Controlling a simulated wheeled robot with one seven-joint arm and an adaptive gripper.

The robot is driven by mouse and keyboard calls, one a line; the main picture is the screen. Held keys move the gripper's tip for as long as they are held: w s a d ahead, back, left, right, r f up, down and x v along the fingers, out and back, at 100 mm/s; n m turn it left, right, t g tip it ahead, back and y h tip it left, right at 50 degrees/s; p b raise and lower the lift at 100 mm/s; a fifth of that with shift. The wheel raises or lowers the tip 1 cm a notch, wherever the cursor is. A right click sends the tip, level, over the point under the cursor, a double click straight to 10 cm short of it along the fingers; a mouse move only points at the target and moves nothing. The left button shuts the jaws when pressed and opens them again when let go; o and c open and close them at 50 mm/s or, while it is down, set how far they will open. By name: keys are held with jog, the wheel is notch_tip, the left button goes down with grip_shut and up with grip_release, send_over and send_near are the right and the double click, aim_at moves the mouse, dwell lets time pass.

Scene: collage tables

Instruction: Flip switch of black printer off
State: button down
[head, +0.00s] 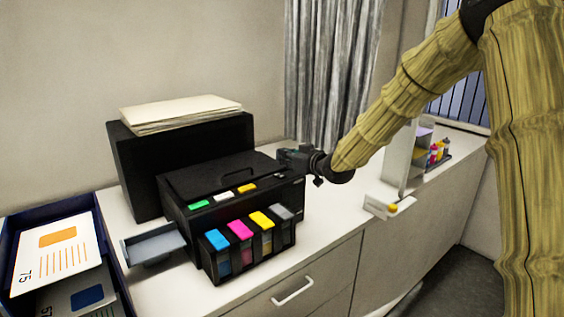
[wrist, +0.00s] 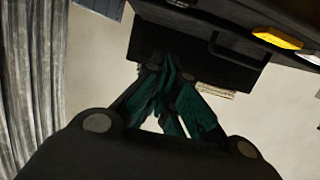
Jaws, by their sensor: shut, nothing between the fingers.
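The black printer (head: 225,178) stands on the white counter. Green, white and yellow tabs lie along its top front edge, and several coloured ink tanks sit at its front. I cannot make out which part is its switch. My gripper (head: 284,155) is at the printer's back right top corner; I cannot tell whether it touches. In the wrist view my gripper (wrist: 170,65) has its dark green fingers shut together, with nothing between them. The printer (wrist: 240,12) fills the top right of that view, with its yellow tab (wrist: 278,38) visible.
A black box (head: 135,165) with a stack of paper (head: 180,112) on top stands behind the printer. A grey tray (head: 155,246) juts out at the printer's left. A dark blue bin (head: 108,250) with cards is at far left. Bare counter (head: 335,210) lies right of the printer.

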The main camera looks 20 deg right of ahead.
jog(key=r+b+v, duration=0.1)
jog(key=b+v, duration=0.1)
jog(key=v, duration=0.4)
jog(key=shift+r, duration=0.2)
jog(key=shift+s, duration=0.1)
dwell(0.4)
